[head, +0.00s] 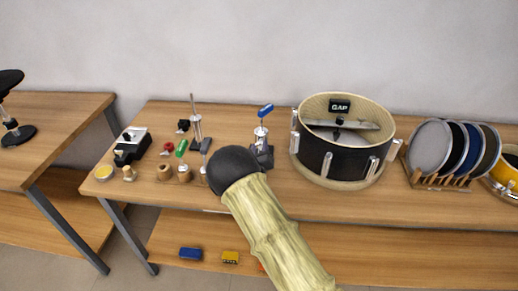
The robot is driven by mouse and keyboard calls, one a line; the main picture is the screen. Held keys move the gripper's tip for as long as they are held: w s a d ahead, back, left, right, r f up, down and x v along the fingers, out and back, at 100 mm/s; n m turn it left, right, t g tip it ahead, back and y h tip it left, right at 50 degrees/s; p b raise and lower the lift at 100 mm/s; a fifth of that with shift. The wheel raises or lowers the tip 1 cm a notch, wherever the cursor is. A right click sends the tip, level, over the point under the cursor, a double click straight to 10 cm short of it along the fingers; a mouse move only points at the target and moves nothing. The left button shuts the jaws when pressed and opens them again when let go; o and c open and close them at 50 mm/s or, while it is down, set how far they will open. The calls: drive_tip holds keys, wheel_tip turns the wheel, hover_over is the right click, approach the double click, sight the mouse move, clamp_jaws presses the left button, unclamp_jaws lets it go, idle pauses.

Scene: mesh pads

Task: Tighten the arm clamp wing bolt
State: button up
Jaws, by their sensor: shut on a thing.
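Three small fittings with coloured tops could include the arm clamp wing bolt, but I cannot tell which one it is. A silver upright piece with a blue top (265,110) stands on the table behind my arm's black rounded end. A green-topped piece (182,148) and a red-topped piece (168,147) stand to the left. A metal stand with a thin rod (195,125) is behind them. My arm reaches in from the lower right. Its black end hides what is beyond it, and I cannot make out my gripper's fingers or anything held.
A black drum (312,153) with a "GAP" sign (340,106) stands right of centre. A rack (437,182) of round pads is farther right. A black-and-white box (132,146) and a yellow dish (103,173) are at left. Blue (190,253) and yellow (230,257) blocks lie on the lower shelf.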

drive_tip(key=m+b, duration=0.2)
drive_tip(key=m, duration=0.1)
drive_tip(key=shift+f+b, duration=0.25)
drive_tip(key=shift+b, duration=0.05)
drive_tip(key=shift+r+m+b, duration=0.2)
drive_tip(key=shift+m+b, duration=0.55)
drive_tip(key=shift+m, duration=0.45)
drive_tip(key=o, duration=1)
drive_tip(key=s, duration=0.5)
drive_tip(key=s+b, duration=0.1)
drive_tip(key=s, duration=1.1)
drive_tip(key=shift+s+a+b, duration=0.2)
drive_tip(key=shift+a+b, duration=0.15)
